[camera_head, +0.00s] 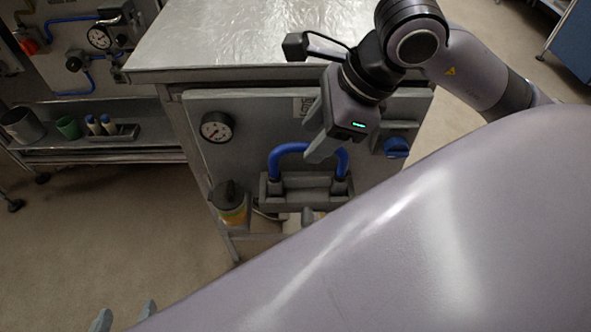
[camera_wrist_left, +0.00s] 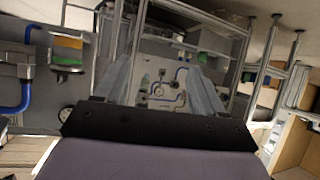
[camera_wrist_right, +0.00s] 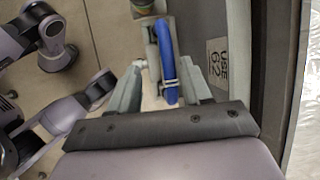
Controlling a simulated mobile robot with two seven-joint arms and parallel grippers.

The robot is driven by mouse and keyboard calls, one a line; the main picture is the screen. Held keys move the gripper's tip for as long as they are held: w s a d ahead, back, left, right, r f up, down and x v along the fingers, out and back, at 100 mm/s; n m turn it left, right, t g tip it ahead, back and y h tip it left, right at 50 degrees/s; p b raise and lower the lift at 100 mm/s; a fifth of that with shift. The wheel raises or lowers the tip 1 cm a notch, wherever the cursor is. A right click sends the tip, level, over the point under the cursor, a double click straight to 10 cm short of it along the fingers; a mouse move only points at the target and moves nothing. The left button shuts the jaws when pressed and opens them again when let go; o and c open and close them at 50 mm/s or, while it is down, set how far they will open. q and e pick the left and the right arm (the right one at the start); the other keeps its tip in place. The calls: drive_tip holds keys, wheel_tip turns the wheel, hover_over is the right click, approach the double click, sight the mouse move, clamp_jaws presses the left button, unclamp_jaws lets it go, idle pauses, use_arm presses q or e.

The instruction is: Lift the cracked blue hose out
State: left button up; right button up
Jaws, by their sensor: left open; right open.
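A blue hose (camera_head: 300,149) arches between two dark fittings on a grey holder (camera_head: 312,183) at the front of the cabinet. My right gripper (camera_head: 314,132) is open at the hose's upper right. In the right wrist view, the hose (camera_wrist_right: 166,50) shows between and beyond the open fingers (camera_wrist_right: 165,88), with a pale band near its end; I cannot tell if this is a crack. I cannot tell whether a finger touches it. My left gripper (camera_head: 125,316) is open and empty at the bottom left, away from the hose; its fingers show in the left wrist view (camera_wrist_left: 160,85).
The cabinet front carries a gauge (camera_head: 216,127), a blue knob (camera_head: 397,147) and a yellow-banded bottle (camera_head: 230,203). A metal tabletop (camera_head: 240,35) lies above. A back-left panel (camera_head: 125,68) holds other blue hoses. My own arm covers the lower right. Floor is clear at left.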

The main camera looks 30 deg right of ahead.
sight(308, 144)
drive_tip(key=shift+w+d+f, duration=0.1)
drive_tip(key=shift+w+d, duration=0.1)
drive_tip(key=shift+d, duration=0.1)
drive_tip(key=shift+w+f, duration=0.1)
drive_tip(key=shift+f, duration=0.15)
drive_tip(key=b+x, duration=0.2)
drive_tip(key=x, duration=0.4)
drive_tip(key=shift+w+d+f, duration=0.1)
drive_tip(key=shift+w+f, duration=0.1)
clamp_jaws()
